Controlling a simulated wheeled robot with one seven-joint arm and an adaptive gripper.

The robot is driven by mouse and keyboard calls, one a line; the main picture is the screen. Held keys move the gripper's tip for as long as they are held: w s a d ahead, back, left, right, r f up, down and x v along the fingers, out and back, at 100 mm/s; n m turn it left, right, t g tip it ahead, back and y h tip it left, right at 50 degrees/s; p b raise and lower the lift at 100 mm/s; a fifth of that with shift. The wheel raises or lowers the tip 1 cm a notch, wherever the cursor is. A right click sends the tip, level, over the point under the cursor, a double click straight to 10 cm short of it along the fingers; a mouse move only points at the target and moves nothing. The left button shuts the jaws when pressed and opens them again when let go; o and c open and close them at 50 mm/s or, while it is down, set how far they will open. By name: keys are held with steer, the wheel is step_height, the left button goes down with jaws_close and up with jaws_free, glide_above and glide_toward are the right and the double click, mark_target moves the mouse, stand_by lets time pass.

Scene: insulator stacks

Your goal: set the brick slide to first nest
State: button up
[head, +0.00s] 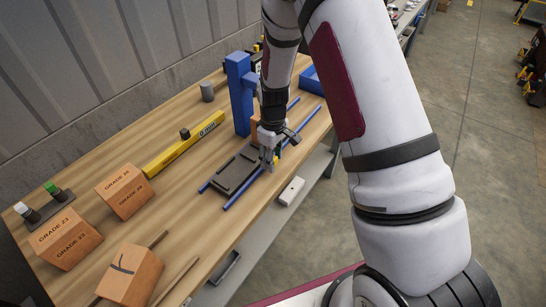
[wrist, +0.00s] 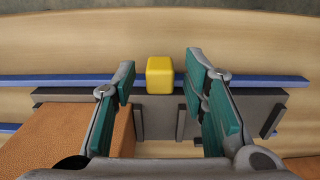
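The brick slide is a dark grey plate (head: 236,173) with raised ridges, lying between two blue rails (head: 244,188) on the bench. In the wrist view the slide (wrist: 160,112) runs across the picture, with a blue rail (wrist: 265,79) beyond it. A yellow knob (wrist: 160,75) stands at its far edge. My gripper (head: 272,160) is low over the slide's front side. In the wrist view its green-padded fingers are spread open, one on each side of the knob, with visible gaps. An orange-brown brick (wrist: 60,135) is at lower left, partly hidden by the gripper.
A blue post (head: 238,95) stands behind the slide. A yellow level (head: 184,145), several bricks such as one marked GRADE (head: 125,191), and a dark base with green and white pieces (head: 45,210) lie to the left. A white box (head: 291,191) sits below the bench's front edge.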

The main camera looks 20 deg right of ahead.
jaws_close()
steer(key=shift+w+d, duration=0.1)
steer(key=w+d+b, duration=0.2)
steer(key=w+d, duration=0.1)
steer(key=d, duration=0.1)
steer(key=w+d+b, duration=0.3)
steer(key=d, duration=0.2)
steer(key=w+d+b, duration=0.3)
steer(key=w+d, duration=0.1)
steer(key=d, duration=0.1)
steer(key=shift+w+f, duration=0.1)
steer(key=shift+w+d, duration=0.25)
steer(key=shift+d, duration=0.2)
jaws_free()
steer(key=shift+d, duration=0.1)
